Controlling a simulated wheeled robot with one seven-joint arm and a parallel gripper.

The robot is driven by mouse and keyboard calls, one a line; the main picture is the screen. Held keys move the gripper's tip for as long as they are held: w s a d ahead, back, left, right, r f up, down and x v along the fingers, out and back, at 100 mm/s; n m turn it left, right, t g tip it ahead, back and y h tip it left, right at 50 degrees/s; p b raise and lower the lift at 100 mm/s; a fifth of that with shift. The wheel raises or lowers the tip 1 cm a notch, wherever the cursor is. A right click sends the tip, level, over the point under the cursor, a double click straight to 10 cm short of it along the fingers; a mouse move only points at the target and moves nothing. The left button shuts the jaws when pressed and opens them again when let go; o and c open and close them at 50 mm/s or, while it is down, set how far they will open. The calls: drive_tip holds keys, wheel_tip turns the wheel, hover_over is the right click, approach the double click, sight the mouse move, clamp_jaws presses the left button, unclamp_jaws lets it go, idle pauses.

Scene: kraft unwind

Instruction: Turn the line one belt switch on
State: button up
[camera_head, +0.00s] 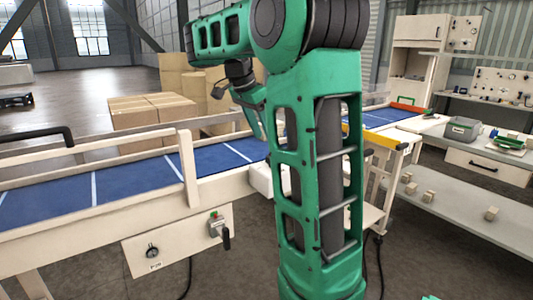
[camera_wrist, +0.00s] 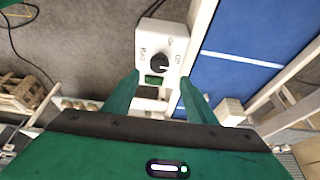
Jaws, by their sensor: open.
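In the wrist view a white switch box (camera_wrist: 150,40) with a black rotary knob (camera_wrist: 159,63) and printed labels, partly readable, sits ahead of my gripper (camera_wrist: 160,80). A small green patch lies just below the knob. My two green fingers are apart, one on each side of the box's lower part, with nothing held. I cannot tell whether they touch the box. The knob's pointer setting is too small to read surely. In the head view my arm hides most of my gripper and the place it faces.
The blue conveyor belt (camera_head: 125,182) runs beside the box. Cardboard boxes (camera_head: 150,110) stand behind; a grey bench (camera_head: 470,205) stands at right.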

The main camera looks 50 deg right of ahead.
sight(270, 157)
drive_tip(key=x, duration=0.7)
drive_tip(key=shift+f, duration=0.3)
drive_tip(key=shift+c, duration=0.5)
